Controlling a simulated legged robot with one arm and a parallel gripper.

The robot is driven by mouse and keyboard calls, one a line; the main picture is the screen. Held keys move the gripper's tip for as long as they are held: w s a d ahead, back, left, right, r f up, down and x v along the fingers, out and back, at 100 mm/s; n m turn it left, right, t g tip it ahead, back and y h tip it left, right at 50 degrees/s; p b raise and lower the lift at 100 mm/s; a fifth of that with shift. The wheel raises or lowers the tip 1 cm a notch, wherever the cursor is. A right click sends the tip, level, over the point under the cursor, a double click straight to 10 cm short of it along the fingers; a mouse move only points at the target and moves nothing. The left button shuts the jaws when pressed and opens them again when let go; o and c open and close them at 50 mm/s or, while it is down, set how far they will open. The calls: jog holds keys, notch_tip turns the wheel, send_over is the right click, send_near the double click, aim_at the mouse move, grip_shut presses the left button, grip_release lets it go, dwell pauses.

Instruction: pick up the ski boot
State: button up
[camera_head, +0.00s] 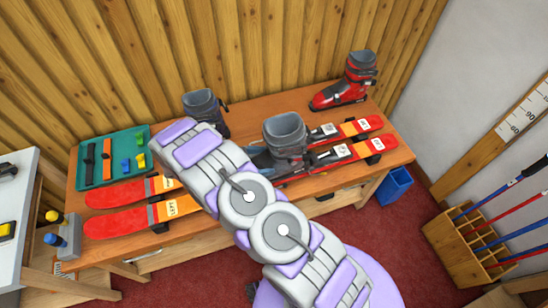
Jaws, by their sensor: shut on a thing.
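Three ski boots show. A dark grey boot (201,103) stands upright at the bench's back, just behind the far end of my arm, which covers its lower part. A second grey boot (285,132) stands over the skis in the middle, right of my arm. A red boot (346,87) with a dark cuff stands at the back right. My arm reaches up and left across the bench. My gripper is hidden behind the arm, so I cannot see its fingers or any contact with a boot.
Two red-orange skis (129,222) lie along the wooden bench (262,104), partly under my arm. A green tray (115,171) with small parts is at left. A blue bin (394,187) and a pole rack (462,245) stand on the right. A grey side table (17,215) is at far left.

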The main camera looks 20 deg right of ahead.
jog(key=shift+d, duration=0.15)
jog(key=c, duration=0.6)
jog(key=shift+o, duration=0.2)
jog(key=shift+r, duration=0.15)
